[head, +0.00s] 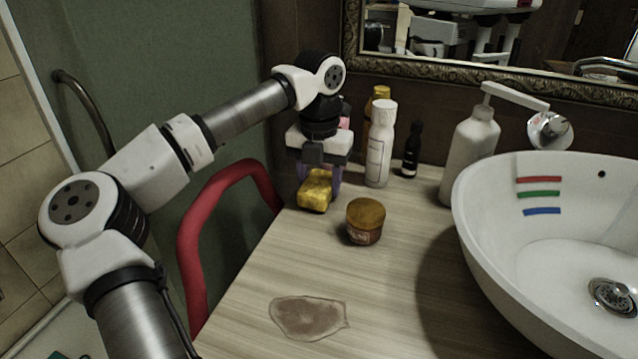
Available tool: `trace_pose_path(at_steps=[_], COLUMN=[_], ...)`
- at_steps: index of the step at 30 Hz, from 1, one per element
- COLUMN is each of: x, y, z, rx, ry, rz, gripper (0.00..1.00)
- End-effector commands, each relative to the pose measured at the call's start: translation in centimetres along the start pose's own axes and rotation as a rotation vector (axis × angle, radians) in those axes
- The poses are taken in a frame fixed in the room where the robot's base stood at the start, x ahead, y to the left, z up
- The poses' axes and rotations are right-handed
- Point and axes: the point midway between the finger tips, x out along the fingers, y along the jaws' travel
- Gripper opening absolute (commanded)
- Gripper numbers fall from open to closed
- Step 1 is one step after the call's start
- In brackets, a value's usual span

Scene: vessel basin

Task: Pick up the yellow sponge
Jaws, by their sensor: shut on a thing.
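The yellow sponge (314,192) is at the far left part of the wooden counter, near its left edge. My gripper (318,178) points down over the sponge, and its fingers are shut on it. The sponge looks close to the counter surface; I cannot tell whether it touches it. The fingertips are partly hidden by the sponge.
A small jar with a brown-gold lid (365,220) stands just right of the sponge. A white bottle (380,145), a dark bottle (412,150) and a soap dispenser (469,150) stand behind. A white basin (560,215) fills the right. A brown stain (307,317) marks the front counter.

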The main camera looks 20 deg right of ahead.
Motion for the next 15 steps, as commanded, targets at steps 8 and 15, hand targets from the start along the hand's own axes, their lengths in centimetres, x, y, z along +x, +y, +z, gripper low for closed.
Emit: trace_pose_path(at_steps=[8,15], x=[-4.0,-10.1], y=[0.0,0.0], z=[0.1,0.1], rx=[-0.001,-0.002], ry=[-0.004,-0.004], rz=[0.003,0.003], gripper=[0.29,0.29])
